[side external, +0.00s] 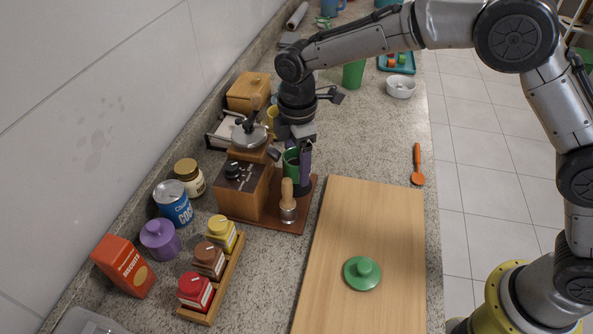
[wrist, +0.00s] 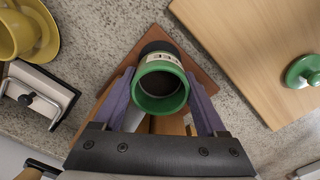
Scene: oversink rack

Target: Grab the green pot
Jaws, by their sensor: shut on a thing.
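The green pot (wrist: 162,102) is an open round container with a green rim and a pale label, seen from above in the wrist view. My gripper (wrist: 163,88) is shut on it, with one purple finger on each side. In the side view the pot (side external: 291,161) is partly hidden behind my gripper (side external: 301,162), beside the wooden coffee grinder and above the brown board. I cannot tell whether it touches the board. A green lid with a knob (side external: 362,272) lies apart on the light wooden cutting board (side external: 345,222).
The wooden grinder (side external: 241,190) and a tamper (side external: 288,205) stand close to my gripper. A rack of jars (side external: 212,270), a purple pot (side external: 160,238) and tins are at the left. An orange spoon (side external: 417,165) lies at the right. Much of the cutting board is clear.

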